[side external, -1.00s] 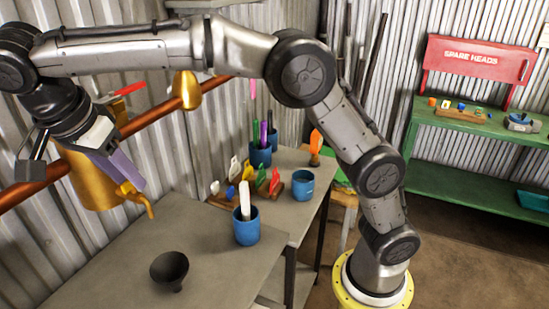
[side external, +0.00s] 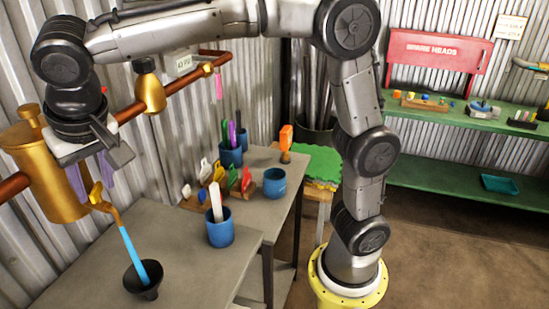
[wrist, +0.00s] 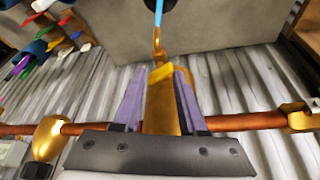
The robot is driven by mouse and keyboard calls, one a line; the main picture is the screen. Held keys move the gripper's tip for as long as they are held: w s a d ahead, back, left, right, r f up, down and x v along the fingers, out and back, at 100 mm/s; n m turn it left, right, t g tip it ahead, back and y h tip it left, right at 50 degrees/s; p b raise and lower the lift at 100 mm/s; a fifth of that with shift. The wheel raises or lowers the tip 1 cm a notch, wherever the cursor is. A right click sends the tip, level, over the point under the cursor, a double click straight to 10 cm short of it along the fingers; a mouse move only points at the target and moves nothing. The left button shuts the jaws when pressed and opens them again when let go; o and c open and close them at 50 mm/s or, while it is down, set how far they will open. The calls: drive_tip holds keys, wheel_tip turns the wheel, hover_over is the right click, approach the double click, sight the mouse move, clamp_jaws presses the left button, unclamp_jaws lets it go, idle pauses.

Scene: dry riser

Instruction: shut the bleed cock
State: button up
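The brass bleed cock (side external: 97,194) sits low on the brass cylinder (side external: 38,175), with its spout pointing down toward the bench. A blue stream (side external: 134,245) runs from the spout into a black funnel-shaped cup (side external: 143,283). The stream also shows at the top of the wrist view (wrist: 158,14). My gripper (wrist: 160,69) points at the cock, its two lavender fingers apart. The yellow lever (wrist: 161,74) shows between the fingertips, close to the right one. I see no clear grip on it. My wrist hides part of the cylinder in the side view.
A copper pipe (side external: 130,110) runs along the corrugated wall, with a brass bell-shaped fitting (side external: 149,88). Blue cups, one nearby (side external: 220,232), and a rack of coloured tags (side external: 215,185) stand right of the funnel. The bench front is clear. A green shelf (side external: 450,113) stands behind.

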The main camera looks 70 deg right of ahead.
drive_tip(key=n, duration=0.1)
drive_tip(key=n+y, duration=0.1)
drive_tip(key=n, duration=0.1)
drive_tip(key=shift+d+n, duration=0.2)
drive_tip(key=shift+n, duration=0.1)
drive_tip(key=s+d+r, duration=0.2)
drive_tip(key=s+r, duration=0.1)
drive_tip(key=r, duration=0.4)
drive_tip(key=s+d+r, duration=0.2)
drive_tip(key=s+r, duration=0.1)
drive_tip(key=r, duration=0.5)
drive_tip(key=s+d+f+m, duration=0.3)
drive_tip(key=s+d+f, duration=0.3)
drive_tip(key=s+d, duration=0.5)
drive_tip(key=s+d+f, duration=0.2)
drive_tip(key=f, duration=0.4)
drive_tip(key=s+d+f+n+t, duration=0.1)
drive_tip(key=s+d+f, duration=0.1)
drive_tip(key=f, duration=0.4)
drive_tip(key=shift+s+d+f, duration=0.25)
drive_tip(key=shift+s+f, duration=0.05)
drive_tip(key=shift+s, duration=0.55)
drive_tip(key=shift+c, duration=0.2)
